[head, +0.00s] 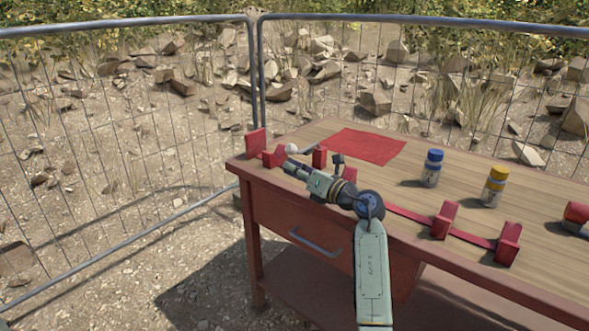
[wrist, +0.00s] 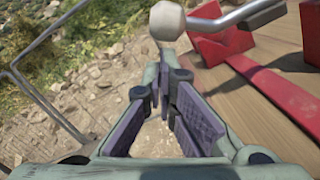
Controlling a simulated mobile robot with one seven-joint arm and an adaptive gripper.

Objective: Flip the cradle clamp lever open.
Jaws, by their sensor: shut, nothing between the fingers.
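The cradle clamp lever is a metal rod with a pale round knob (head: 291,149) above red cradle blocks (head: 319,156) at the table's left end. In the wrist view the knob (wrist: 167,20) is at the top centre, and its rod (wrist: 228,19) runs right to a dark grip or joint above a red block (wrist: 218,42). My gripper (head: 287,167) is on the near side of the knob, over the table's front left edge.
A red mat (head: 362,146) lies behind the cradle. A blue-capped bottle (head: 432,168) and a yellow-capped bottle (head: 494,186) stand to the right. More red cradle blocks (head: 444,219) line the front edge. A wire fence (head: 150,130) stands behind the table.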

